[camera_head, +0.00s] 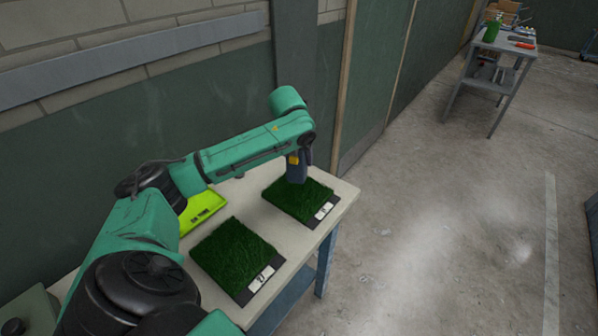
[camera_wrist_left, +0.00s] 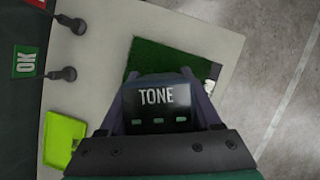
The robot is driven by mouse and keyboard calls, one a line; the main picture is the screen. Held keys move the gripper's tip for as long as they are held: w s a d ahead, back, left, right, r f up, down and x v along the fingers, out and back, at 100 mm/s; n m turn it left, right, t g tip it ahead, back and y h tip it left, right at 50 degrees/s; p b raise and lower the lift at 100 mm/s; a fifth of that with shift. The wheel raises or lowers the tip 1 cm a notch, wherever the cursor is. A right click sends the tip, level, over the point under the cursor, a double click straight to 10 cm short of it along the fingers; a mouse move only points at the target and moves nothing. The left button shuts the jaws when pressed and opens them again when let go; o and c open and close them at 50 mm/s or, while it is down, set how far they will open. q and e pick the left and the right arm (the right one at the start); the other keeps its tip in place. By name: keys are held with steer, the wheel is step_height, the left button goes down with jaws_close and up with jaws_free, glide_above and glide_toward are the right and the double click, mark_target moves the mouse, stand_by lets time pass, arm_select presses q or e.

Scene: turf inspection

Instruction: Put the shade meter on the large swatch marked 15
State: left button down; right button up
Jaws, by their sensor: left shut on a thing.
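The shade meter (camera_wrist_left: 156,104), a dark block marked TONE, is between the fingers of my left gripper (camera_head: 296,172), which is shut on it. The gripper points down over the far grass swatch (camera_head: 285,201) on the bench. That swatch also shows behind the meter in the wrist view (camera_wrist_left: 160,56). Its white label (camera_head: 323,210) is too small to read surely. A nearer grass swatch (camera_head: 232,254) has a label (camera_head: 261,279) that looks like a two-digit number starting with 2. Whether the meter touches the far swatch is hidden. My right gripper is not in view.
The pale bench (camera_head: 342,205) stands against a green wall. A yellow-green tray (camera_head: 202,212) lies behind the swatches, partly behind my arm. Two dark knobbed fittings and a green OK sign (camera_wrist_left: 26,62) show in the wrist view. A grey workbench (camera_head: 503,50) stands far off.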

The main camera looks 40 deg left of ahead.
mark_target(298, 170)
arm_select(q)
step_height(298, 170, down, 4)
steer(key=shift+s+f, duration=0.1)
steer(key=shift+f, duration=0.35)
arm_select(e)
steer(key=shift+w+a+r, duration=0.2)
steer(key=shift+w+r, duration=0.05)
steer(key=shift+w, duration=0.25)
arm_select(q)
steer(key=shift+c, duration=0.4)
jaws_free()
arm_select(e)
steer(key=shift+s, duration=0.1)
arm_select(q)
steer(key=v, duration=1.2)
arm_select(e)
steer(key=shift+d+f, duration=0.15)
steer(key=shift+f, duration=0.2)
